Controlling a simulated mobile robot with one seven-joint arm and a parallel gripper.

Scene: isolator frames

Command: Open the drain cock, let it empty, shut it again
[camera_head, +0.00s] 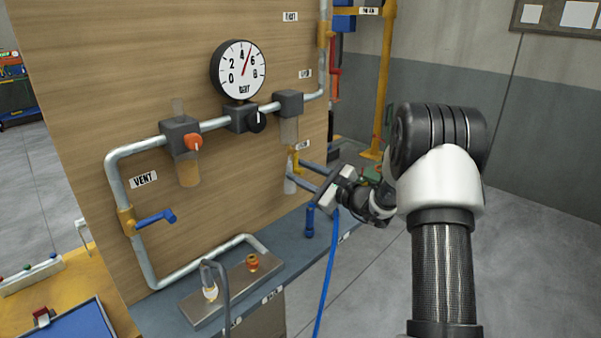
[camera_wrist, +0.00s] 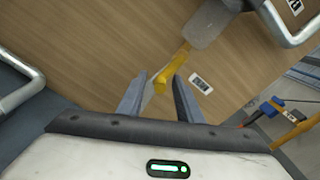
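The yellow drain cock (camera_head: 294,158) hangs under the right-hand filter bowl (camera_head: 289,131) on the wooden panel. In the wrist view the drain cock (camera_wrist: 173,68) slants down from the translucent bowl (camera_wrist: 209,24), and its lower end lies between my fingertips. My gripper (camera_head: 297,171) reaches the panel from the right; it also shows in the wrist view (camera_wrist: 160,77). Its two fingers are apart, with a visible gap beside the yellow part. I cannot tell whether either finger touches it.
A pressure gauge (camera_head: 238,70) points between 4 and 6. A blue-handled vent valve (camera_head: 155,218) and an orange-knobbed filter (camera_head: 187,155) are on the left. A blue hose (camera_head: 327,275) hangs below my gripper. The bench (camera_head: 290,251) runs under the panel; open floor lies right.

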